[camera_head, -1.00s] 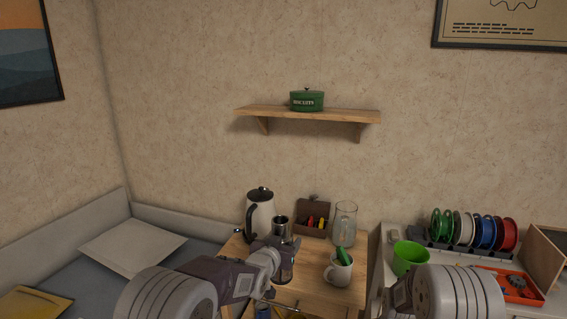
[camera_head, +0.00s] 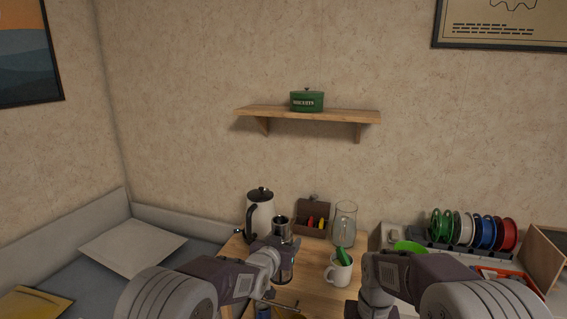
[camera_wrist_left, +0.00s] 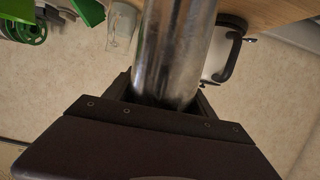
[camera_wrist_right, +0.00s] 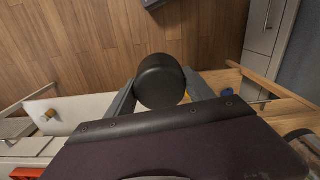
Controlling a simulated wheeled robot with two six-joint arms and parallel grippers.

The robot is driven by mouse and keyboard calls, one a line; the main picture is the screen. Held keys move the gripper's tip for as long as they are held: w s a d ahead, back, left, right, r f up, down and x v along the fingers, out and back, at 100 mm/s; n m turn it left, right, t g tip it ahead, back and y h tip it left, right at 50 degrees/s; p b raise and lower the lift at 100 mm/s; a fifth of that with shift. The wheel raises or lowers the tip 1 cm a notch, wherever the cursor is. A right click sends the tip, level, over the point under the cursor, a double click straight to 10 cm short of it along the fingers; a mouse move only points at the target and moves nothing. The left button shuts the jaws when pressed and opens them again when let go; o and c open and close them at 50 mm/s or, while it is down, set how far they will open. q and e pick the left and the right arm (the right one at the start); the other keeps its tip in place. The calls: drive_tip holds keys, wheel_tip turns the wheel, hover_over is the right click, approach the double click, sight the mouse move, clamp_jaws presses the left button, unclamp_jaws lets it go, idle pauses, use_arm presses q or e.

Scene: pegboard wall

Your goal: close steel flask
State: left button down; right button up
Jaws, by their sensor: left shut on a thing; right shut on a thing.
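The steel flask (camera_head: 286,266) is upright above the wooden cabinet top, its open mouth facing up. My left gripper (camera_head: 280,246) is shut around its upper body. In the left wrist view the shiny flask (camera_wrist_left: 178,50) runs between the left fingers (camera_wrist_left: 168,95). In the right wrist view my right gripper (camera_wrist_right: 160,90) is shut on a round black cap (camera_wrist_right: 160,78). In the head view the right fingers and the cap are out of sight, below the picture's edge. The cap is apart from the flask mouth.
A white kettle (camera_head: 261,214) stands behind the flask. A brown box (camera_head: 312,218), glass jar (camera_head: 345,225) and white mug (camera_head: 338,271) stand to its right. A spool rack (camera_head: 470,243) is farther right. The wall shelf holds a green biscuit tin (camera_head: 307,101).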

drive_tip(key=shift+s+n, duration=0.3)
drive_tip(key=shift+n, duration=0.8)
use_arm(q)
drive_tip(key=shift+s+r, duration=0.1)
drive_tip(key=s+a+f+m+g+h, duration=0.1)
drive_tip(key=s+a+h, duration=0.1)
drive_tip(key=s, duration=0.7)
drive_tip(key=s+a+f+m+h, duration=0.1)
drive_tip(key=s+a+m, duration=0.1)
drive_tip(key=s, duration=0.7)
drive_tip(key=shift+a+g+h, duration=0.15)
drive_tip(key=shift+g+h, duration=0.25)
drive_tip(key=shift+f, duration=0.1)
